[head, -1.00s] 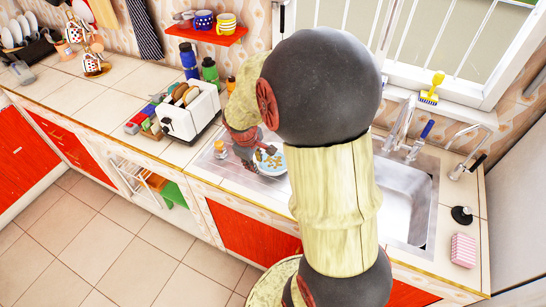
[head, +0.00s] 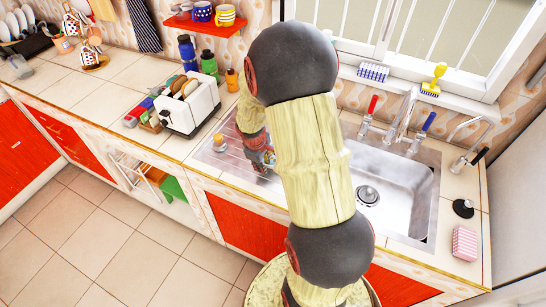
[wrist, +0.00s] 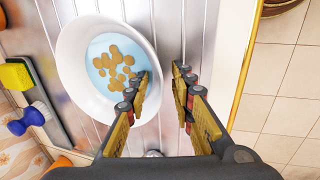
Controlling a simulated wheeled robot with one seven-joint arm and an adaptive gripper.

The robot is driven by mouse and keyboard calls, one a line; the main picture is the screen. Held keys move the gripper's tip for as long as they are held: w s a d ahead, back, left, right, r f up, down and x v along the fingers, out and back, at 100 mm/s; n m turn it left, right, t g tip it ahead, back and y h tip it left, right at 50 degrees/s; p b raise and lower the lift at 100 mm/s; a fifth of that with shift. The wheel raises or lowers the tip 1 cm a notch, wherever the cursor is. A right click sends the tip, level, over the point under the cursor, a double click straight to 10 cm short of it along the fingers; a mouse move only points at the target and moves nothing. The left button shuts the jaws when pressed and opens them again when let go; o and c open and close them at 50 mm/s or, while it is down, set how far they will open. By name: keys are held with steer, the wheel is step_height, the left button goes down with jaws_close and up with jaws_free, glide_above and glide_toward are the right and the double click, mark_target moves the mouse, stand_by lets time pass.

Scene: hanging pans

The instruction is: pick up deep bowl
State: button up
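The deep bowl (wrist: 72,75) is white with a pale blue inside and several brown blotches. It sits on the ribbed metal drainboard (wrist: 182,22) in the wrist view. My gripper (wrist: 161,82) is open and empty, reaching over the bowl's right side. Its left finger overlaps the inside of the bowl and its right finger is outside, over the drainboard. The bowl's right rim lies between the fingers in this view; I cannot tell whether either touches it. In the head view my arm hides the bowl, and my gripper (head: 262,160) shows only partly over the drainboard.
A yellow-green sponge (wrist: 14,76) and a blue knobbed object (wrist: 28,118) lie left of the bowl. A toaster (head: 188,106) stands left of the drainboard, with bottles (head: 208,64) behind. The sink (head: 385,190) is to the right. The counter's front edge (wrist: 243,60) is close.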

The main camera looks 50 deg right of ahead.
steer(key=shift+r, duration=0.1)
steer(key=shift+c, duration=0.2)
jaws_close()
stand_by(0.5)
